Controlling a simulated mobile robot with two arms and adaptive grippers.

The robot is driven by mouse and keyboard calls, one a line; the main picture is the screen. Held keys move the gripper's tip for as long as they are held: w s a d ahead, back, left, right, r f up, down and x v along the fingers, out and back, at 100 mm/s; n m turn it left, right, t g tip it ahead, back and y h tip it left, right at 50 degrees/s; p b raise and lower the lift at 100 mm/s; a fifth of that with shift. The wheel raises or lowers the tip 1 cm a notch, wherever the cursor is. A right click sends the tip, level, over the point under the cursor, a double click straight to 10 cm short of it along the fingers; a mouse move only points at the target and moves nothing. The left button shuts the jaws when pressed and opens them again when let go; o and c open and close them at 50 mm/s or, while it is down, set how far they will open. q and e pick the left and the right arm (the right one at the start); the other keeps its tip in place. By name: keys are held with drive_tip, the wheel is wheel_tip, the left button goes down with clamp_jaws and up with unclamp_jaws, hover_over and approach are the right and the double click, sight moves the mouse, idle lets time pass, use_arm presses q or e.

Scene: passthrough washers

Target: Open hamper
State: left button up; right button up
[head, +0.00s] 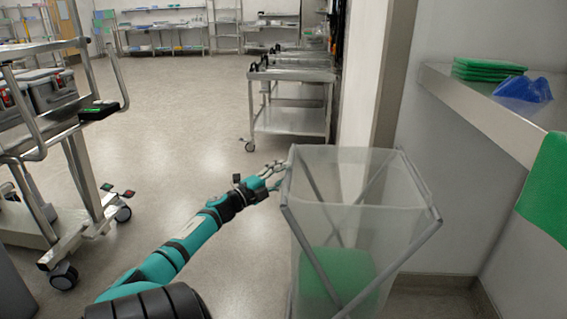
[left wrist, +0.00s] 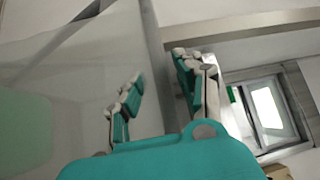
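The hamper (head: 360,225) is a tall translucent bin on a grey crossed metal frame, at the right of centre in the head view. Its top looks open, and a green thing (head: 336,272) shows through its wall low inside. My left gripper (head: 276,172) is at the hamper's upper left rim, fingers spread apart. In the left wrist view its two fingers (left wrist: 160,88) stand apart, with the hamper's wall (left wrist: 60,100) and a frame bar close by. Whether a finger touches the rim I cannot tell. My right gripper is not in view.
A steel shelf (head: 480,106) on the right wall holds folded green cloths (head: 487,69) and a blue cloth (head: 523,88). A wheeled rack (head: 75,150) with grey cases stands at the left. Steel carts (head: 292,118) stand behind the hamper. The floor between is clear.

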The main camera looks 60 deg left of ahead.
use_arm(q)
drive_tip(key=shift+d, duration=0.15)
drive_tip(key=s, duration=0.4)
drive_tip(key=s+f, duration=0.1)
drive_tip(key=s, duration=0.3)
drive_tip(key=s+d, duration=0.1)
drive_tip(key=s, duration=0.2)
drive_tip(key=shift+s+f, duration=0.3)
drive_tip(key=shift+s, duration=0.1)
